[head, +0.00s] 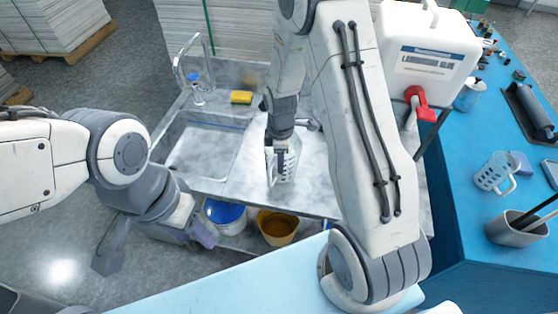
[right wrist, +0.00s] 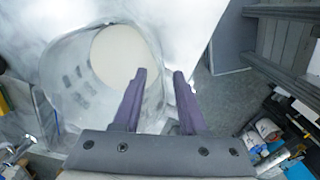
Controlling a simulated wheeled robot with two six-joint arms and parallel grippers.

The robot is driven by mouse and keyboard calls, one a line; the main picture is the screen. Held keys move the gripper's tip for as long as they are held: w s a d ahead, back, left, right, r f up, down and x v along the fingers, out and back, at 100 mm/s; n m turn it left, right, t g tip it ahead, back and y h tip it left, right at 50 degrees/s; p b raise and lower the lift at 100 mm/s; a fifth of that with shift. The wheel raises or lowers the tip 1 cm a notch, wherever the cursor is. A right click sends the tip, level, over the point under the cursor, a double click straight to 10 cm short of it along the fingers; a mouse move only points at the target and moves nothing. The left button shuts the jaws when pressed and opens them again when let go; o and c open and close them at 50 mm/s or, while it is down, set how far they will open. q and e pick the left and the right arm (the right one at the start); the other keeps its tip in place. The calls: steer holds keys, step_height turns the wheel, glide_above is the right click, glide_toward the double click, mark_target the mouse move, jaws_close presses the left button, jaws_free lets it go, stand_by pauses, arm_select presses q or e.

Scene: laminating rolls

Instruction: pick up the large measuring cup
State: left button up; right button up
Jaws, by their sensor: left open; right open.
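A clear measuring cup (head: 291,163) stands on the grey counter to the right of the sink. In the right wrist view, the clear cup (right wrist: 75,85) fills the left side, with dark marks on its wall and a pale round area. My right gripper (head: 280,160) points down at this cup, partly hiding it. Its two purple fingers (right wrist: 161,74) are apart, the left one overlapping the cup in the picture. I cannot tell whether they touch it. A second measuring cup (head: 491,173) stands on the blue table. My left gripper (head: 203,236) is open, low in front of the counter.
The sink (head: 203,148) and a yellow sponge (head: 241,97) are beside the cup. A blue-lidded bucket (head: 224,213) and a yellow bucket (head: 278,228) stand below. A white container (head: 425,60) is at the back right. A grey pot (head: 517,230) is on the blue table.

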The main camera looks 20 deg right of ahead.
jaws_close()
steer(key=shift+s, duration=0.1)
stand_by(1.2)
